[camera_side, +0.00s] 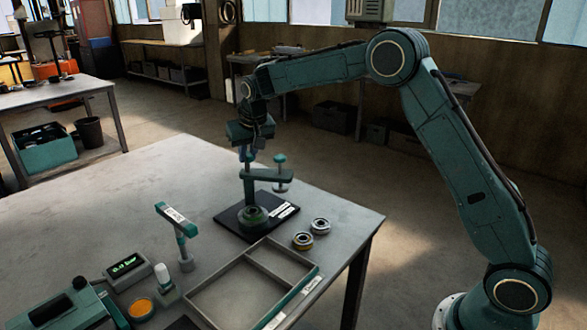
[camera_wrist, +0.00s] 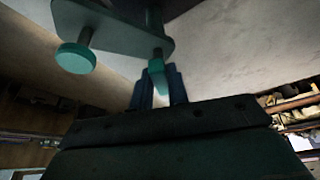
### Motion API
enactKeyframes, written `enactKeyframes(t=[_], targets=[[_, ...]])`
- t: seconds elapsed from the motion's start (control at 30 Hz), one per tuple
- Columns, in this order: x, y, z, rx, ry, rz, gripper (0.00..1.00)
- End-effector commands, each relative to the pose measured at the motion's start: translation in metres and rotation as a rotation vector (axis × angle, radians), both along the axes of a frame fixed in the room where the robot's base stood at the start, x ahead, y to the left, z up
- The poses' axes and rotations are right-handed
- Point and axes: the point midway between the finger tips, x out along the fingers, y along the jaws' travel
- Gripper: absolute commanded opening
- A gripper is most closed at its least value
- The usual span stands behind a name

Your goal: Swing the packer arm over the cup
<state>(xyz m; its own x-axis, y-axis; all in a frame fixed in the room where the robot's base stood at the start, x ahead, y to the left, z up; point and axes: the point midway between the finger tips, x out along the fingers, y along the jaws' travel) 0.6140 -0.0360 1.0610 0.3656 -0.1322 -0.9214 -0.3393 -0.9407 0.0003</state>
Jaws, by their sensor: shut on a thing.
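The packer stands on a black base plate (camera_side: 228,222) on the table. Its teal arm (camera_side: 268,175) reaches right from the upright post (camera_side: 249,190). A screw with a round knob (camera_side: 280,158) passes through the arm's right end, with a disc hanging below. A green round cup (camera_side: 252,215) sits on the plate near the post's foot; the disc hangs to its right, not above it. My gripper (camera_side: 246,152) points down at the arm's left end. In the wrist view, its fingers are shut on a small teal peg (camera_wrist: 157,67) on the packer arm (camera_wrist: 115,25).
Two metal rings (camera_side: 302,241) lie right of the plate. A grey divided tray (camera_side: 250,285) is in front. A teal-topped stand (camera_side: 180,235), a small display box (camera_side: 128,268) and an orange-topped tub (camera_side: 140,308) are at the left. The table's back left is clear.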

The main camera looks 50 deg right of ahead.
Motion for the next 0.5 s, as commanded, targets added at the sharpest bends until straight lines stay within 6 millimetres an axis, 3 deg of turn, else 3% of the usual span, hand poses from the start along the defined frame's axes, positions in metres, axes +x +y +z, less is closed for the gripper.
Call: enactKeyframes(t=[0.17,0.5], targets=[[0.0007,0.0009,0.0005,-0.001,-0.002,-0.088,0.00],[0.0007,0.0006,0.0006,0.000,-0.002,-0.099,0.00]])
